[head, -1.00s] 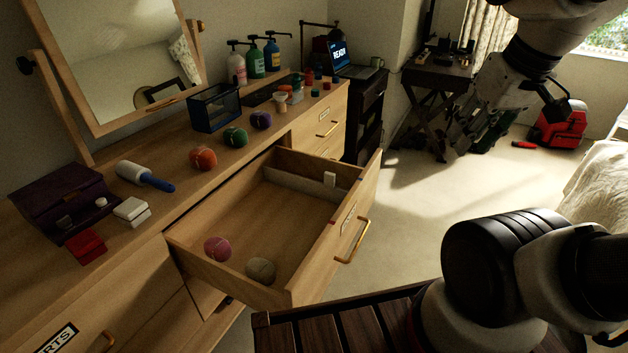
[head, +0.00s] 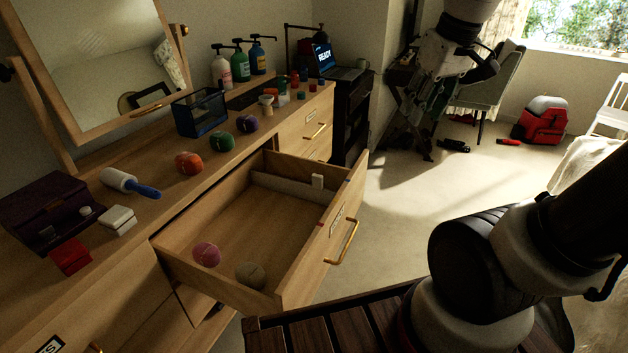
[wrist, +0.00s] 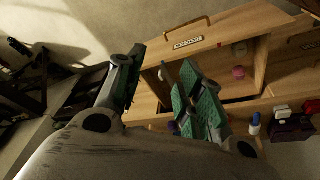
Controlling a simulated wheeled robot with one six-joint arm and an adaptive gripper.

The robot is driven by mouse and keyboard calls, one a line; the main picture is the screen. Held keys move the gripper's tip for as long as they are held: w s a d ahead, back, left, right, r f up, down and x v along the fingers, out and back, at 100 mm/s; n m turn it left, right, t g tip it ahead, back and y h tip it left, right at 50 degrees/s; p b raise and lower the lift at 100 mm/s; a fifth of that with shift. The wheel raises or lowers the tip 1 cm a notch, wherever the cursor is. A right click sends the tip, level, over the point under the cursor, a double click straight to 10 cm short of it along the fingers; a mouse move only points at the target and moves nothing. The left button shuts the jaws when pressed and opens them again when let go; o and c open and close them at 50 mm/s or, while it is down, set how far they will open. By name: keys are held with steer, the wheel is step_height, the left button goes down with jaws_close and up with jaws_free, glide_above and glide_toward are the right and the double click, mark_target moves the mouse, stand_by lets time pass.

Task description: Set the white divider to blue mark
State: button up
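The white divider (head: 295,187) stands across the far part of the open drawer (head: 225,225), with a small white tab (head: 317,181) at its right end. A small red mark (head: 320,224) shows on the drawer's front rim. A small bluish spot (head: 347,181) farther along that rim is hard to make out. My gripper (head: 428,108) is above the floor, right of and beyond the drawer, apart from the divider. In the wrist view my gripper (wrist: 163,66) has its green-padded fingers apart with nothing held; the right finger hides part of the drawer.
A pink ball (head: 206,254) and a grey ball (head: 250,275) lie in the drawer's near end. Coloured balls, a lint roller (head: 130,183), a purple box (head: 48,212) and pump bottles (head: 240,64) stand on the dresser top.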

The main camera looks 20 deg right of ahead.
steer(key=w+a+f+n+g, duration=0.1)
steer(key=w+f, duration=0.1)
steer(key=w, duration=0.5)
steer(key=w+a+f+n, duration=0.2)
steer(key=w, duration=0.5)
steer(key=n+g, duration=0.3)
steer(key=n, duration=0.2)
glide_above(317, 175)
step_height(317, 175, down, 26)
steer(key=shift+s+d+r, duration=0.1)
steer(key=shift+s, duration=0.05)
step_height(317, 175, down, 8)
steer(key=shift+f, duration=0.25)
jaws_close()
